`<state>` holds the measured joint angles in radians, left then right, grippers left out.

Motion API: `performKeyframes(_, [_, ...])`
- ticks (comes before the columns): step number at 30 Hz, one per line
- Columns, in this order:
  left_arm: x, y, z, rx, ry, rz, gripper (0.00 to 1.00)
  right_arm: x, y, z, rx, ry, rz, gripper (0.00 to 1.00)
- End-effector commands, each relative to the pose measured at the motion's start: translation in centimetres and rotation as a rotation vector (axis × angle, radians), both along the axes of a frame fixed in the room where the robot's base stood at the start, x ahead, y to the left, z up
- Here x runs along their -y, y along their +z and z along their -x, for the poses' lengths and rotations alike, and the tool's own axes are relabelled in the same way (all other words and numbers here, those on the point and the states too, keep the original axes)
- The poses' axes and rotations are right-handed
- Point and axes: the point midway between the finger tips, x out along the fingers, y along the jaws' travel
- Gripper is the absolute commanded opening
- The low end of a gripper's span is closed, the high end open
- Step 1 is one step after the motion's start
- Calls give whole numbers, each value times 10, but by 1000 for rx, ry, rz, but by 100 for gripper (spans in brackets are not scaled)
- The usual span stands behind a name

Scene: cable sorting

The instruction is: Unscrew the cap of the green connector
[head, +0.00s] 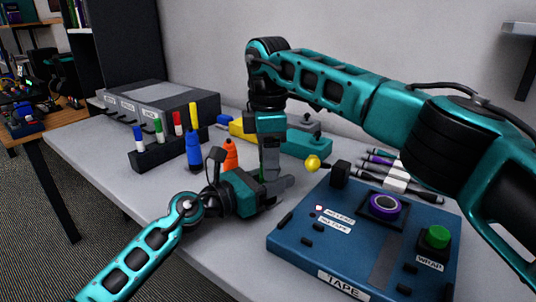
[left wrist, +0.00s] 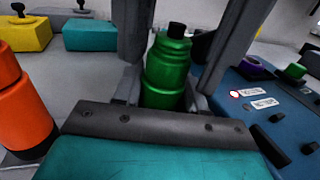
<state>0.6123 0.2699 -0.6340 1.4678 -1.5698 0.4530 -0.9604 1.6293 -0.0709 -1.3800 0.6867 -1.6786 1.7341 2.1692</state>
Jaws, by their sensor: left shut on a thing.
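The green connector (left wrist: 166,75) stands upright in the left wrist view, with a ribbed green upper part and a black tip (left wrist: 177,30). My left gripper (head: 277,190) is shut on its lower part; its fingers (left wrist: 160,98) sit on both sides of it. My right gripper (head: 269,165) points down from above in the head view. In the left wrist view its two grey fingers (left wrist: 182,45) hang on either side of the connector's upper part, apart from each other, with a gap showing at the right. In the head view the grippers mostly hide the connector.
A blue tape machine (head: 330,245) with a purple ring and green button stands at the right. An orange connector (head: 230,155) and a blue one (head: 193,150) stand at the left, near a black rack (head: 165,152). Yellow and teal blocks (head: 308,143) lie behind.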

Motion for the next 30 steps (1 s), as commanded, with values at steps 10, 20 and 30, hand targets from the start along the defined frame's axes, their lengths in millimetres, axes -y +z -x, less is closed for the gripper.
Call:
performKeyframes(10, [0, -1, 0, -1, 0, -1, 0, 0, 0, 0, 0, 1, 0, 21])
performKeyframes(20, [0, -1, 0, -1, 0, -1, 0, 0, 1, 0, 0, 6, 0, 0])
performKeyframes(30, [0, -1, 0, -1, 0, -1, 0, 0, 1, 0, 1, 461, 0, 0])
